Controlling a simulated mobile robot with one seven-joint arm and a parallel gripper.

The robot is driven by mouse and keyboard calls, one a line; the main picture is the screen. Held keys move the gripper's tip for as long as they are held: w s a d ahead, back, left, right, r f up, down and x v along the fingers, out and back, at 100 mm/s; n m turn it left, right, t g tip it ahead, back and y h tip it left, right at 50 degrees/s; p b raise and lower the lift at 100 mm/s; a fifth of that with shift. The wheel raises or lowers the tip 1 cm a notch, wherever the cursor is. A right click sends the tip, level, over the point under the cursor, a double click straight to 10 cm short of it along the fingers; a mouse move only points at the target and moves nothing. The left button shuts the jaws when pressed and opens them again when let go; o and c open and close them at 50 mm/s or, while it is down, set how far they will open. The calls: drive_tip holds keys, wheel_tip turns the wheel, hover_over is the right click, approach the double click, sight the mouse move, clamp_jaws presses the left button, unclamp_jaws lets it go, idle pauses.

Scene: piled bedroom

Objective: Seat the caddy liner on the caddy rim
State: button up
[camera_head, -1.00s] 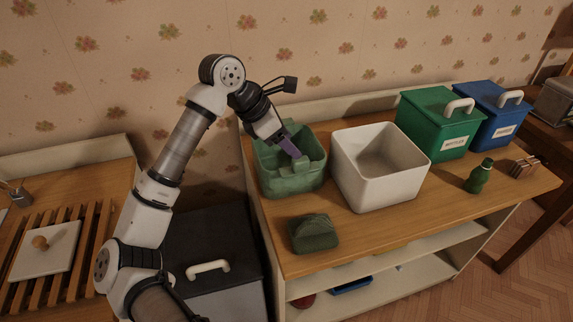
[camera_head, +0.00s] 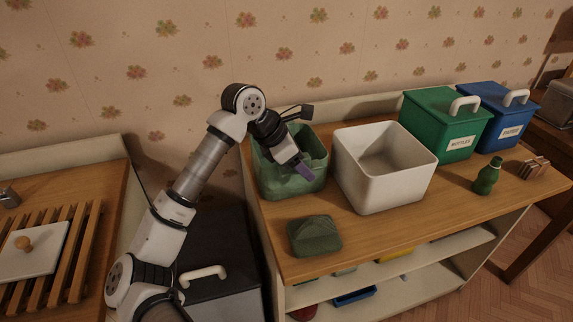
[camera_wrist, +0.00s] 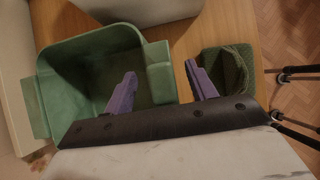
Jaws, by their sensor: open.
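The green caddy (camera_head: 275,187) stands on the wooden counter near the wall, its open top up. In the wrist view its green wall (camera_wrist: 85,45) shows, with a flat flap (camera_wrist: 158,72) on the right and another at the left edge. The flaps look like parts of a liner, but I cannot tell liner from caddy by colour. My gripper (camera_head: 302,170) is open and empty, over the caddy's front right side. In the wrist view one purple finger is over the inside and the other outside, with the right flap between them. Contact and height are unclear.
A dark green domed block (camera_head: 314,236) lies in front of the caddy. A white open bin (camera_head: 385,185) stands close on its right. Green (camera_head: 440,125) and blue (camera_head: 495,118) lidded boxes, a green bottle (camera_head: 487,177) and a brown bundle (camera_head: 535,168) are farther right.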

drive_tip(key=shift+c, duration=0.2)
drive_tip(key=c, duration=1.1)
drive_tip(key=shift+c, duration=0.2)
drive_tip(key=shift+r, duration=0.7)
drive_tip(key=shift+r+p, duration=2.1)
drive_tip(key=shift+r, duration=2.35)
